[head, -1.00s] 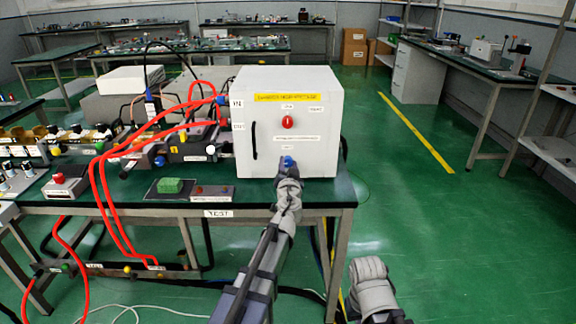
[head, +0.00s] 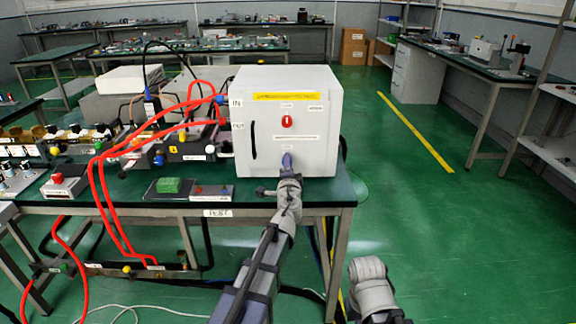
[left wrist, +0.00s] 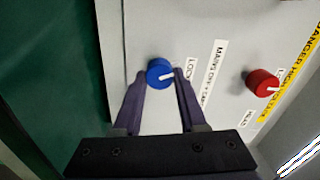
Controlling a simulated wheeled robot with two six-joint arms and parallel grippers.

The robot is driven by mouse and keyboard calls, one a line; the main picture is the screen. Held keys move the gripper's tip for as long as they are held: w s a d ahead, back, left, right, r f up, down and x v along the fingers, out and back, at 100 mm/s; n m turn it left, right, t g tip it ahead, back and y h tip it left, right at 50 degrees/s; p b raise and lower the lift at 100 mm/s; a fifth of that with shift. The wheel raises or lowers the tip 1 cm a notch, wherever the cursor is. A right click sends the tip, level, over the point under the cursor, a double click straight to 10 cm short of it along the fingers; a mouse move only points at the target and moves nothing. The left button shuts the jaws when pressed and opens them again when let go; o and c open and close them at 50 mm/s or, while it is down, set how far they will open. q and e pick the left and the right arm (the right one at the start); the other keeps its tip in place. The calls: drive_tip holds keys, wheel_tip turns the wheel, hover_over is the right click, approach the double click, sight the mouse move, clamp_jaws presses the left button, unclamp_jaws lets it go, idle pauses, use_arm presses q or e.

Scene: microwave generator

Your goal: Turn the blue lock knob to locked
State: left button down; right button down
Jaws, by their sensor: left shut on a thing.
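The blue lock knob (left wrist: 160,73) is on the front of a white cabinet (head: 301,98), low down. Its white pointer line points right in the left wrist view, towards a label (left wrist: 188,70) that partly reads "LOCK". My left gripper (left wrist: 160,78) is shut on the knob, one purple finger on each side. In the head view my left gripper (head: 287,162) hides the knob. Of my right arm only a grey link shows at the bottom; its gripper is out of view.
A red knob (head: 287,121) sits higher on the cabinet front, with a black handle (head: 253,140) at its left. Red hoses (head: 97,190) run left of the cabinet. The floor at right is clear.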

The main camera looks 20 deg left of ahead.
use_arm(q)
drive_tip(key=m, duration=0.4)
drive_tip(key=shift+f+m, duration=0.1)
drive_tip(key=shift+m, duration=0.6)
drive_tip(key=shift+c, duration=2.3)
unclamp_jaws()
drive_tip(key=v, duration=0.7)
drive_tip(key=shift+s, duration=0.4)
drive_tip(key=shift+d, duration=0.15)
